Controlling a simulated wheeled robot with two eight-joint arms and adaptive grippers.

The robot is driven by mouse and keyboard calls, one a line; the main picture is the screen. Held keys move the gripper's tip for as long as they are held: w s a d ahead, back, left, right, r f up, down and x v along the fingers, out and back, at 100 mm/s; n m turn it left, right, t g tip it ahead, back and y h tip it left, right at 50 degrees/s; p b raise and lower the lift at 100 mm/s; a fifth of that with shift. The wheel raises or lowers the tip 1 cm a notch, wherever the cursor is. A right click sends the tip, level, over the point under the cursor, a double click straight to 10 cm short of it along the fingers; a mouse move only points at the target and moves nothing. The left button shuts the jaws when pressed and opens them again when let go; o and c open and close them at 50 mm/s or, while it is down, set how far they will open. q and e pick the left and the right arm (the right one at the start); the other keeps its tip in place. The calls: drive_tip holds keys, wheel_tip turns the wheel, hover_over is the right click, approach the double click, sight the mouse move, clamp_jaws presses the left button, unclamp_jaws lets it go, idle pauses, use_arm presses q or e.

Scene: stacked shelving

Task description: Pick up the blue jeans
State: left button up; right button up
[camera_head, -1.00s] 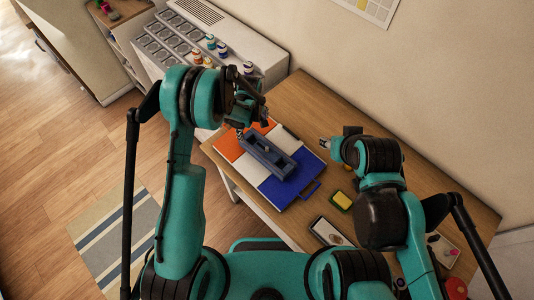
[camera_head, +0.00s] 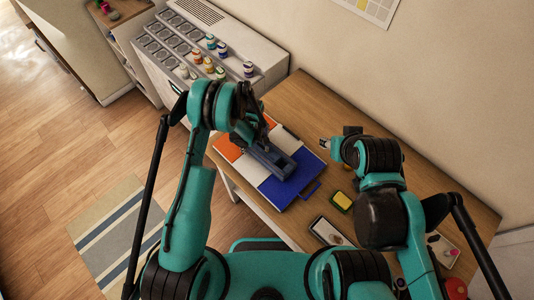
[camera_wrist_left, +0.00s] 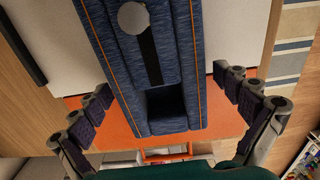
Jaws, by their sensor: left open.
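The blue jeans (camera_head: 275,162) lie folded into a narrow bundle on an orange, white and blue folding board (camera_head: 292,192). In the left wrist view the jeans (camera_wrist_left: 186,62) show dark blue denim with orange stitching, a dark slot and a pale round patch. My left gripper (camera_wrist_left: 162,86) is open, its fingers apart on either side of the jeans, with gaps visible; I cannot tell the height. In the head view it partly covers the far end of the jeans. My right gripper (camera_head: 325,143) hangs right of the board, away from the jeans; its jaws are too small to read.
A yellow-topped sponge-like item (camera_head: 341,201) and a white tray (camera_head: 328,233) lie on the wooden table (camera_head: 308,95) near my right arm. Several small bottles (camera_head: 211,58) stand on the white unit (camera_head: 240,35) behind. Bare tabletop shows toward the wall.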

use_arm(q)
drive_tip(key=shift+s, duration=0.1)
drive_tip(key=c, duration=1.4)
drive_tip(key=shift+r, duration=0.1)
wheel_tip(320, 180, up, 10)
drive_tip(key=shift+f, duration=0.3)
drive_tip(key=shift+f, duration=4.65)
